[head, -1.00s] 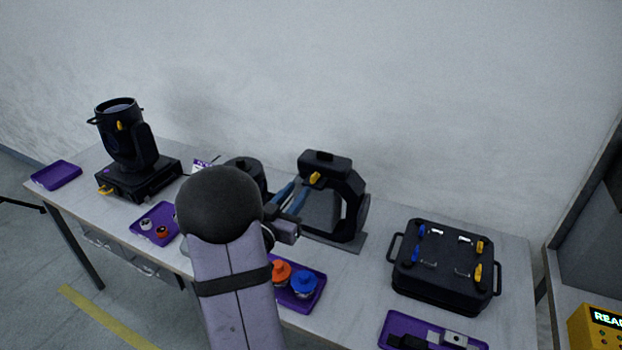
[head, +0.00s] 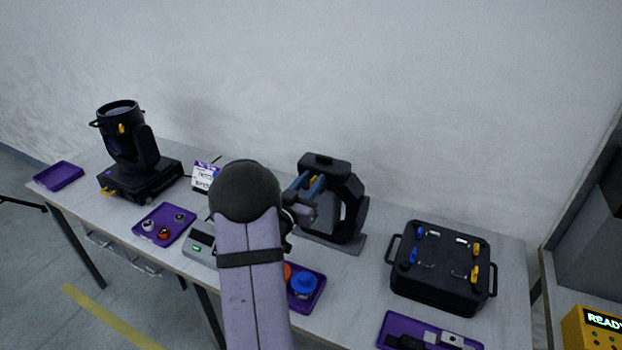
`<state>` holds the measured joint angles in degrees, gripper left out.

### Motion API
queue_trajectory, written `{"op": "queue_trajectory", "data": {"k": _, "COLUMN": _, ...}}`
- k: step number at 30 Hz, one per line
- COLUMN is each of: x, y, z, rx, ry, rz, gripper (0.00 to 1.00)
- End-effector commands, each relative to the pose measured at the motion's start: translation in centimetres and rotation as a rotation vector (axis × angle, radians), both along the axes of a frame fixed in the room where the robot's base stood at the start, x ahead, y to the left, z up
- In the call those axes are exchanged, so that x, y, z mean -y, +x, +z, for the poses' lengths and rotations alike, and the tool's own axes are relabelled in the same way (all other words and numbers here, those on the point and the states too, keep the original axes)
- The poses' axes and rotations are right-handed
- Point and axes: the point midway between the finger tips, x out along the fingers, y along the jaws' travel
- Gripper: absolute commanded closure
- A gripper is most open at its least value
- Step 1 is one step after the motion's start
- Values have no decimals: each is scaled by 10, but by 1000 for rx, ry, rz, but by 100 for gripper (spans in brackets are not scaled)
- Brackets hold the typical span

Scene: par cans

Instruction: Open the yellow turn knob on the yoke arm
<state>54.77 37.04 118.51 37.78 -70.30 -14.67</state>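A black fixture (head: 350,205) with an upright yoke stands on a grey base plate near the middle of the table. A small yellow knob (head: 313,180) shows near the top of its yoke arm, partly hidden by my fingers. My gripper (head: 312,181) reaches the yoke from the front left, its two blue fingers apart, one on each side of the knob. Whether they touch the knob is too small to tell. My arm hides part of the table in front of the fixture.
A moving-head light (head: 130,150) stands at the left. A black case (head: 440,268) with latches sits at the right. Purple trays (head: 165,225) hold small parts; a blue-capped item (head: 303,284) lies in another. A grey device (head: 200,243) stands beside my arm.

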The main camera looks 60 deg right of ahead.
Motion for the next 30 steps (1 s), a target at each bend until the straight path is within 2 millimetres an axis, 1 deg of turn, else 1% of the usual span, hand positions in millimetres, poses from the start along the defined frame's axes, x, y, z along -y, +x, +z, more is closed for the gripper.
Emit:
{"op": "queue_trajectory", "data": {"k": 8, "x": 2, "y": 0, "z": -1, "rx": -1, "ry": 1, "rz": 0, "gripper": 74}}
{"op": "queue_trajectory", "data": {"k": 9, "x": 2, "y": 0, "z": -1, "rx": -1, "ry": 1, "rz": 0, "gripper": 79}}
{"op": "queue_trajectory", "data": {"k": 12, "x": 2, "y": 0, "z": -1, "rx": 0, "ry": 1, "rz": 0, "gripper": 100}}
{"op": "queue_trajectory", "data": {"k": 22, "x": 2, "y": -1, "z": -1, "rx": 1, "ry": 1, "rz": 10, "gripper": 100}}
{"op": "queue_trajectory", "data": {"k": 30, "x": 2, "y": -4, "z": -3, "rx": -1, "ry": 0, "rz": 95, "gripper": 100}}
